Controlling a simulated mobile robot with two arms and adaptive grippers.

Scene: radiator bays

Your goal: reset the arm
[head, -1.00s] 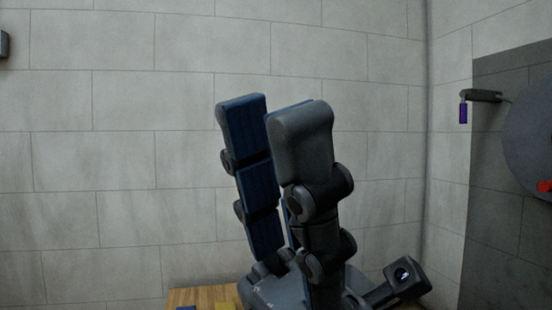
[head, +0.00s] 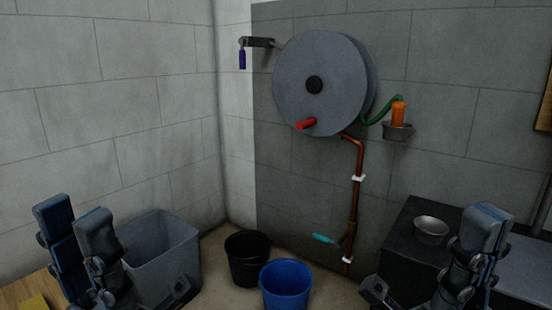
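The task names no object, only the arm, and does not say which one. My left gripper (head: 73,210) is at the lower left with its fingers pointing up. Its fingers are apart, the blue pad of one shows, and nothing is between them. My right gripper (head: 486,212) is at the lower right, also pointing up, in front of the dark bench (head: 402,238). Its fingers overlap from this angle, so the gap is hidden. I see nothing held in it.
A grey bin (head: 170,255) stands beside my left gripper. A black bucket (head: 247,262) and a blue bucket (head: 287,285) stand on the floor. A hose reel (head: 310,65) and copper pipe (head: 359,165) are on the wall. A metal bowl (head: 430,228) sits near my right gripper.

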